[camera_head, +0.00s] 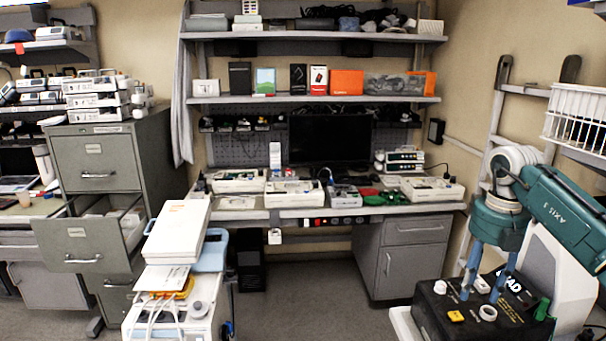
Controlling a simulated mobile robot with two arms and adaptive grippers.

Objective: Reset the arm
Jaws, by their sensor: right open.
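My right arm (565,210) is teal and white and comes in from the right edge. Its gripper (480,292) points down, with two blue fingers spread apart. The gripper is open, and nothing shows between its fingers. The fingertips are over or in front of the top of a black box (455,322) at the lower right; I cannot tell whether they touch it. My left arm and left gripper are not in view.
A grey workbench (440,208) with opened devices stands at the back. A filing cabinet (95,155) with an open drawer (85,245) is at left. A cart with white devices (180,230) stands front left. The floor (310,290) in the middle is clear.

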